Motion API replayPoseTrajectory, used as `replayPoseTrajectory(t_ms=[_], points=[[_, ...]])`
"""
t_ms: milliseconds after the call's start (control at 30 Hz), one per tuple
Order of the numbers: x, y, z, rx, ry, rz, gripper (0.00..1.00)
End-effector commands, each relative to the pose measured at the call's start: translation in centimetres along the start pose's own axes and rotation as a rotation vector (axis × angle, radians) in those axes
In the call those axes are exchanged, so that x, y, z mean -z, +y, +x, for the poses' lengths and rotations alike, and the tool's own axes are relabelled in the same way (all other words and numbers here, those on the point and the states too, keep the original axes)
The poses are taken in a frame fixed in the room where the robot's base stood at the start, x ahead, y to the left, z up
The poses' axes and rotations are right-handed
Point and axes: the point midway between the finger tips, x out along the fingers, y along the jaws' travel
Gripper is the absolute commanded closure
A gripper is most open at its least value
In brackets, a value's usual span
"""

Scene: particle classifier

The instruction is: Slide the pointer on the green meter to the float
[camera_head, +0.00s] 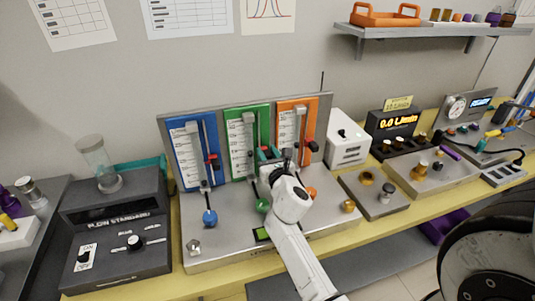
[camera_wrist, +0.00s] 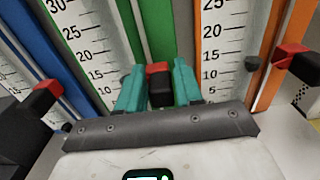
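The green meter (camera_head: 262,112) stands between the blue and orange meters, with a white number scale; its panel also shows in the wrist view (camera_wrist: 159,30). Its red-and-black pointer (camera_wrist: 159,88) sits between the two teal fingers of my gripper (camera_wrist: 158,92). The fingers appear to touch it on both sides. In the head view my gripper (camera_head: 268,154) is at the green meter's front, and my wrist hides part of the board.
The blue meter (camera_head: 187,168) and its pointer (camera_wrist: 46,92) are at the left. The orange meter (camera_head: 285,125) and its pointer (camera_wrist: 291,54) are close at the right. Knobs, including a blue one (camera_head: 210,217), stand on the base below. A white box (camera_head: 346,145) is at the right.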

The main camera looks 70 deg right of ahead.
Motion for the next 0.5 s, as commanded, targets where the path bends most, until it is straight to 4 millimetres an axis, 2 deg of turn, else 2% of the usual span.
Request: replayPoseTrajectory(t_ms=[267, 367, 500], points=[[0.0, 0.0, -0.1, 0.000, 0.001, 0.000, 0.64], [0.1, 0.0, -0.9, 0.000, 0.001, 0.000, 0.64], [0.1, 0.1, -3.1, -0.002, 0.002, -0.002, 0.64]])
